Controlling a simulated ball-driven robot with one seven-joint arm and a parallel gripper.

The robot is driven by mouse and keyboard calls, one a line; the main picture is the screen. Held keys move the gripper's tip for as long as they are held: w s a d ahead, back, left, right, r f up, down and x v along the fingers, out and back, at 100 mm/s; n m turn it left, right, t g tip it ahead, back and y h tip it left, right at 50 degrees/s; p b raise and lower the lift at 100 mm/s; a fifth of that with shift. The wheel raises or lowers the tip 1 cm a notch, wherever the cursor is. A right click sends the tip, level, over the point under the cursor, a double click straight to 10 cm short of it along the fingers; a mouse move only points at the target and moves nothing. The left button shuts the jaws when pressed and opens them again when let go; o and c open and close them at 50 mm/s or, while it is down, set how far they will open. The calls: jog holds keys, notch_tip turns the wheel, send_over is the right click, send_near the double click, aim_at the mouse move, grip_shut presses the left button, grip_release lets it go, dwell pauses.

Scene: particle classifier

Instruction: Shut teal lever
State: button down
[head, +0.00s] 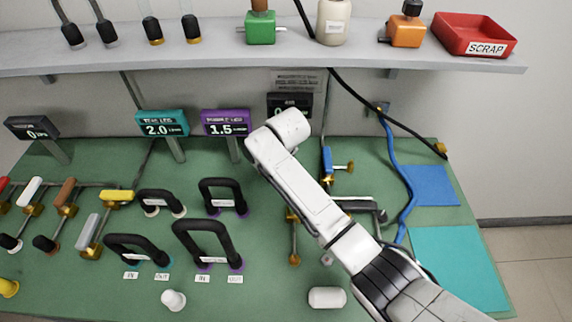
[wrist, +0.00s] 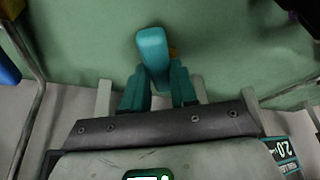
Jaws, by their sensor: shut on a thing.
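In the wrist view, the teal lever (wrist: 152,48) shows as a rounded teal handle at the upper middle, with a small brass-coloured part partly hidden behind it. My gripper (wrist: 157,84) is shut on the teal lever, its two teal fingers on either side of it. In the head view my own arm covers the gripper, and I cannot make out the teal lever there. A teal display (head: 162,124) reading 2.0 stands at the back left of the bench; it also shows at the lower right of the wrist view (wrist: 284,153).
A purple display (head: 226,122) reads 1.5. Several black hose loops (head: 200,240) stand on the green bench left of my arm. Levers with yellow (head: 117,196) and other handles are at the far left. A white cylinder (head: 327,297) and a white cap (head: 173,299) lie in front.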

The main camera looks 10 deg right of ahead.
jog(key=m, duration=0.1)
jog(key=a+m+h, duration=0.1)
jog(key=m, duration=0.1)
jog(key=shift+s+a+m, duration=0.15)
jog(key=shift+a+m, duration=0.1)
jog(key=shift+m, duration=0.05)
jog(key=shift+a+m+h, duration=0.25)
jog(key=shift+m+h, duration=0.15)
jog(key=shift+m, duration=0.35)
jog(key=shift+a+m+h, duration=0.25)
jog(key=shift+m+h, duration=0.15)
jog(key=shift+m, duration=0.35)
jog(key=c, duration=0.9)
grip_release()
jog(key=v, duration=1)
jog(key=shift+r+b, duration=0.3)
jog(key=shift+r, duration=0.1)
jog(key=shift+a, duration=0.1)
